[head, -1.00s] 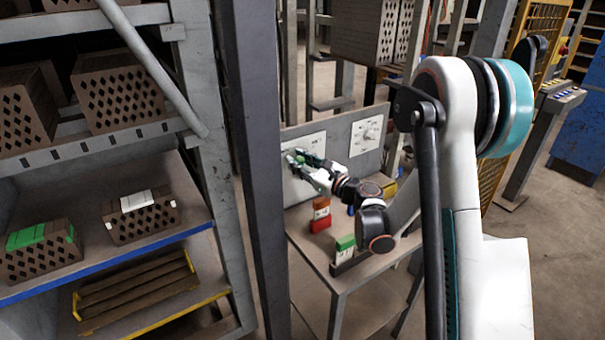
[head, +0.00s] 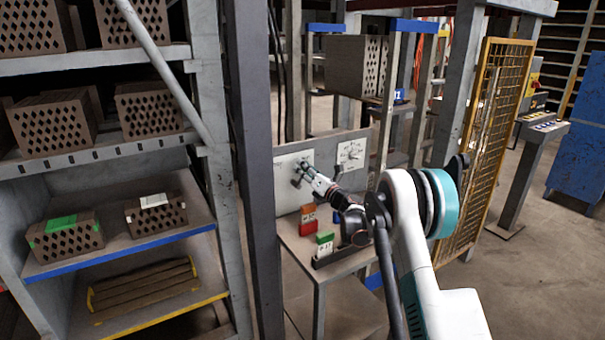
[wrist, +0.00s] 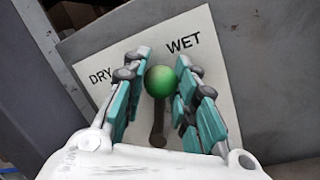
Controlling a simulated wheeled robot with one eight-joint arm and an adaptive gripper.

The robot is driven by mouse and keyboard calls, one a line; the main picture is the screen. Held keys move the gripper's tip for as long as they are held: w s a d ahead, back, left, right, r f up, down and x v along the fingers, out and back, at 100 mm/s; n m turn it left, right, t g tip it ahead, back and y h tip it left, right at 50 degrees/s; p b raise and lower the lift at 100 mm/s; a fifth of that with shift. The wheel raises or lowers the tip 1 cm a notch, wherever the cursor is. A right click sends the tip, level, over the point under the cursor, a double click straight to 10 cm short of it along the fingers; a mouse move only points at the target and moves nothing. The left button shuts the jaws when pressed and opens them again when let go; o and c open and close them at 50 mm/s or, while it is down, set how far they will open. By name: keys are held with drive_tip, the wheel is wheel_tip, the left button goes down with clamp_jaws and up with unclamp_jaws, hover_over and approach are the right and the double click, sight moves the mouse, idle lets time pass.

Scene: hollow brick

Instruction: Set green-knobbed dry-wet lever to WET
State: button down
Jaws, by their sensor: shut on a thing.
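The lever has a green ball knob (wrist: 160,81) on a dark shaft (wrist: 157,125), seen in the wrist view. Behind it is a white plate (wrist: 112,52) with DRY at the left and WET at the upper right. The shaft stands nearly upright in this view, between the two words and leaning more towards WET. My gripper (wrist: 163,66) is shut on the knob, with one teal-padded finger on each side. In the head view my gripper (head: 302,174) is at the left white plate (head: 287,203), and the knob cannot be made out there.
A second plate with a dial (head: 351,154) is to the right on the same grey panel. Red (head: 308,226) and green (head: 325,241) blocks stand on the table below my arm. A grey post (head: 252,180) and a brick shelf (head: 130,248) are at the left.

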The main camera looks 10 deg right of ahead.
drive_tip(key=shift+w+d+f+m+t+h, duration=0.1)
drive_tip(key=shift+d+f+m+t+h, duration=0.15)
drive_tip(key=shift+m, duration=0.35)
drive_tip(key=shift+d+f+m+t+h, duration=0.15)
drive_tip(key=shift+d+m, duration=0.2)
drive_tip(key=shift+m, duration=0.25)
drive_tip(key=c, duration=1.3)
unclamp_jaws()
drive_tip(key=v, duration=1.2)
